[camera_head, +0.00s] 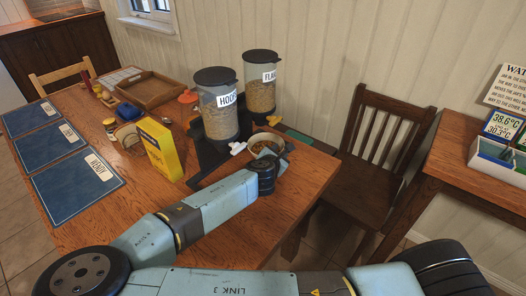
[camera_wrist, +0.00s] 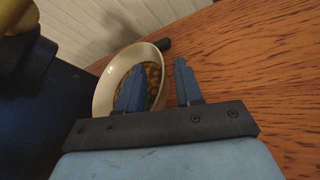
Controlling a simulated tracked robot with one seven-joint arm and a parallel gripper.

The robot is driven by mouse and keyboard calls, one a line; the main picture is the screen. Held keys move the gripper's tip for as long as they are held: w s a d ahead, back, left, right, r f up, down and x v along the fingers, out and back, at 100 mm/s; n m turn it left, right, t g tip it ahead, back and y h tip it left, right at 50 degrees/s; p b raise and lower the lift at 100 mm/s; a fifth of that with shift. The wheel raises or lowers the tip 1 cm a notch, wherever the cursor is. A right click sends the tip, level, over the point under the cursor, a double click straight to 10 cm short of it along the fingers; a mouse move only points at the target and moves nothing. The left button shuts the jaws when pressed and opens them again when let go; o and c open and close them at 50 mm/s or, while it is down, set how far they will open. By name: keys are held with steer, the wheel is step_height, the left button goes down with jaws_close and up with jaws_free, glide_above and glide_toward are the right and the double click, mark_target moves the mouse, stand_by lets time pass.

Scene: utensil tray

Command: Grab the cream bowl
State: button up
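The cream bowl (camera_head: 258,137) stands on the wooden table by the cereal dispensers, with small brown pieces inside. It also shows in the wrist view (camera_wrist: 103,92), left of centre. My gripper (camera_wrist: 159,72) is open, with a gap between its two blue fingers. In the wrist view the left finger overlaps the bowl's inside and the right finger is outside, over the table, so the near-right rim appears between them. I cannot tell whether either finger touches the bowl. In the head view my wrist hides the bowl's near side and most of the gripper (camera_head: 277,152).
Two cereal dispensers, labelled HOOPS (camera_head: 219,120) and FLAKES (camera_head: 260,95), stand left of and behind the bowl. A yellow box (camera_head: 162,152) stands further left. Blue placemats (camera_head: 75,185) and a wooden tray (camera_head: 150,91) lie beyond. A chair (camera_head: 372,150) is at the right.

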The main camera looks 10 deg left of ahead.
steer(key=shift+x, duration=0.75)
jaws_close()
